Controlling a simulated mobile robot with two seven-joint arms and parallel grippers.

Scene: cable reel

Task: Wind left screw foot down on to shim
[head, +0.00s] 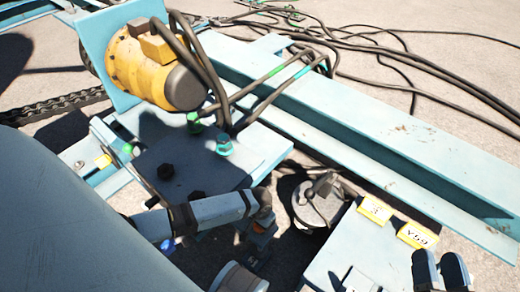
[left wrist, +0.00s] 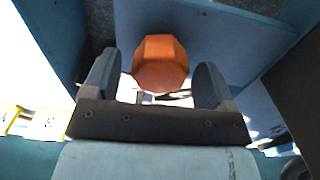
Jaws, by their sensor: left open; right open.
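In the left wrist view an orange faceted head (left wrist: 160,64), probably the top of the screw foot, shows between the two fingers of my left gripper (left wrist: 158,68). The fingers are apart, one on each side of it, with a narrow gap at the left. I cannot tell whether the right finger touches it. My right gripper (head: 440,270) is open and empty at the bottom right of the head view, beside the yellow-labelled plate. The foot's lower end and the shim cannot be made out.
A yellow motor (head: 155,65) stands on a blue frame with dark bolts and green fittings. A long blue beam (head: 385,140) runs to the right. Black cables (head: 400,70) lie on the ground. A round grey disc (head: 312,212) sits near two yellow labels (head: 417,235).

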